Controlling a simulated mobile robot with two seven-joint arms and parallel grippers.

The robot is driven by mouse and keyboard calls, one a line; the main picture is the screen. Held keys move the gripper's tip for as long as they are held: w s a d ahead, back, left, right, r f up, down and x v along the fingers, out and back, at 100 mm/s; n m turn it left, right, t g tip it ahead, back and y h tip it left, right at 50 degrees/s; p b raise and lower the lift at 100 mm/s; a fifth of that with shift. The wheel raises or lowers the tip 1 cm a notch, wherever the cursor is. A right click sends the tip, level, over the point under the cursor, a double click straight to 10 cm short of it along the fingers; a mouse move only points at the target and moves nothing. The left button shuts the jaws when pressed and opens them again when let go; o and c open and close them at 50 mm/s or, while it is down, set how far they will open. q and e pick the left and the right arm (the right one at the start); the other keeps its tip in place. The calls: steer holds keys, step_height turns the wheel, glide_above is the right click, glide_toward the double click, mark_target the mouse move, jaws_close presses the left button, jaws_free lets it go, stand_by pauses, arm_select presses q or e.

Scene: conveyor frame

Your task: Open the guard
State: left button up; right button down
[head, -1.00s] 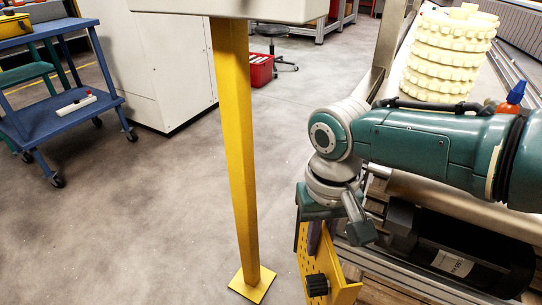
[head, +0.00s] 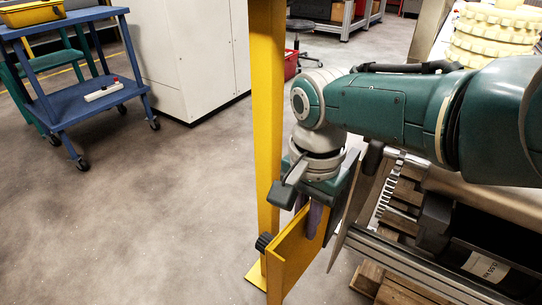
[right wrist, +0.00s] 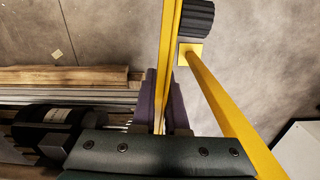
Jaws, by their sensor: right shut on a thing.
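The guard (head: 292,262) is a yellow panel with a black knob (head: 264,242) on its left side. It stands swung out from the conveyor frame (head: 425,262) at its lower left. My right gripper (head: 312,220) is over the guard's top edge, its purple fingers closed around the panel. In the right wrist view, the gripper (right wrist: 163,105) has one finger on each side of the guard's yellow edge (right wrist: 171,45), with the knob (right wrist: 194,18) beyond. My left gripper is not in view.
A yellow post (head: 268,110) stands close to the left of my right gripper and guard. Pale toothed rollers (head: 490,35) sit on the conveyor, and a pallet (head: 400,290) lies beneath. A blue cart (head: 100,105) is far left; the floor between is clear.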

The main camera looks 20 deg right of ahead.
steer(key=shift+w, duration=0.1)
stand_by(0.4)
steer(key=c, duration=0.9)
jaws_free()
steer(key=shift+c, duration=0.2)
step_height(320, 180, up, 10)
steer(key=p, duration=0.8)
